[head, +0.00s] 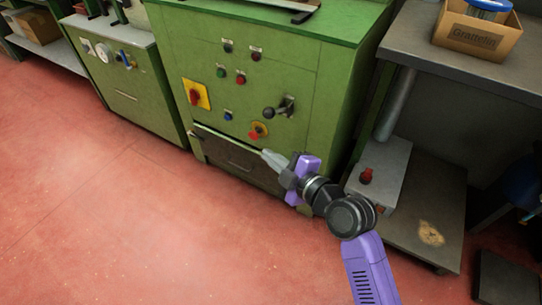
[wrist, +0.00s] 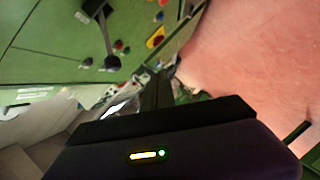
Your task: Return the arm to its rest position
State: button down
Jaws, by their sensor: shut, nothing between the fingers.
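My gripper (head: 266,154) is shut with nothing in it. In the head view it is held out in front of the lower part of a green machine cabinet (head: 315,75), near a drawer-like front panel; I cannot tell whether it touches. My arm, purple and black, reaches up from the lower right. In the wrist view my gripper (wrist: 160,75) points along the cabinet's green front (wrist: 60,45), which fills the upper left.
The cabinet front carries buttons, a red switch on a yellow plate (head: 195,95) and a black lever (head: 278,108). To the right is a grey bench (head: 410,45) with a cardboard box (head: 478,30) and a lower shelf (head: 430,200). The red floor (head: 90,210) at left is clear.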

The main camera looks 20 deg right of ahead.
dwell(0.4)
jog(key=s+d+r+m+t+h, duration=0.4)
jog(key=s+m, duration=0.3)
jog(key=m, duration=0.4)
jog(key=s+a+f+m+g, duration=0.1)
jog(key=s+f+m+g, duration=0.1)
jog(key=s, duration=1.4)
jog(key=s+a+f+m+g, duration=0.1)
jog(key=s+a+m+g, duration=0.1)
jog(key=s, duration=1.4)
notch_tip(320, 180, up, 28)
jog(key=p, duration=2.7)
jog(key=shift+w+f+p, duration=0.15)
jog(key=shift+w+p, duration=0.1)
jog(key=shift+p, duration=0.1)
jog(key=shift+d, duration=0.1)
